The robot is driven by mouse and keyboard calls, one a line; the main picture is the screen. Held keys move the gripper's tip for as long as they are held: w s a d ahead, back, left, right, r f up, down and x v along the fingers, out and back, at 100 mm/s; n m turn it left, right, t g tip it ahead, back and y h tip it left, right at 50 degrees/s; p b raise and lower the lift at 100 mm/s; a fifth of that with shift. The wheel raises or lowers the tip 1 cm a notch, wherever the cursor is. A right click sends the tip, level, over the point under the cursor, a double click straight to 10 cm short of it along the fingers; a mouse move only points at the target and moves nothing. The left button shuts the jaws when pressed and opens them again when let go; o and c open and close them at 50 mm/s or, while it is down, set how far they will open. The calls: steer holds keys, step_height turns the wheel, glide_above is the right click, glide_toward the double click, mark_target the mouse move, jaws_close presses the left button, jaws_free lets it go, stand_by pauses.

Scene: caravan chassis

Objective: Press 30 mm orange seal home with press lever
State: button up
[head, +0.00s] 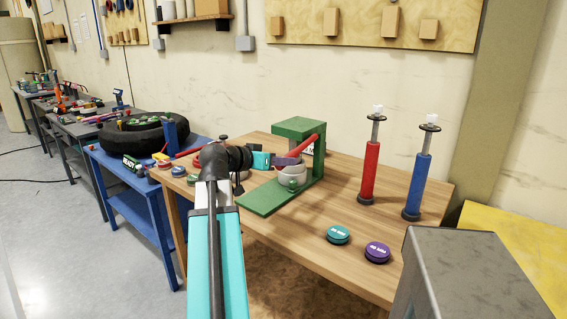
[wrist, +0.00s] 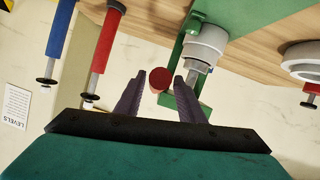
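The green press (head: 290,128) stands on the wooden table, with its red press lever (head: 303,146) slanting down to the left. A grey hub (head: 293,175) sits under the press and also shows in the wrist view (wrist: 205,42). My gripper (head: 298,160) is at the lever's lower end. In the wrist view my purple fingers (wrist: 159,75) are apart, with the round red lever end (wrist: 160,79) between them. A narrow gap shows on each side of it. I cannot make out an orange seal; the hub's top is partly hidden by lever and gripper.
A teal disc (head: 338,235) and a purple disc (head: 377,252) lie at the table's front right. Upright red (head: 370,170) and blue (head: 416,185) cylinders stand behind them. A grey box (head: 470,270) is at the right front. A tyre (head: 145,132) lies on the left bench.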

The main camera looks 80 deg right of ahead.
steer(key=v, duration=1.2)
steer(key=shift+b, duration=0.3)
steer(key=shift+w+a, duration=0.15)
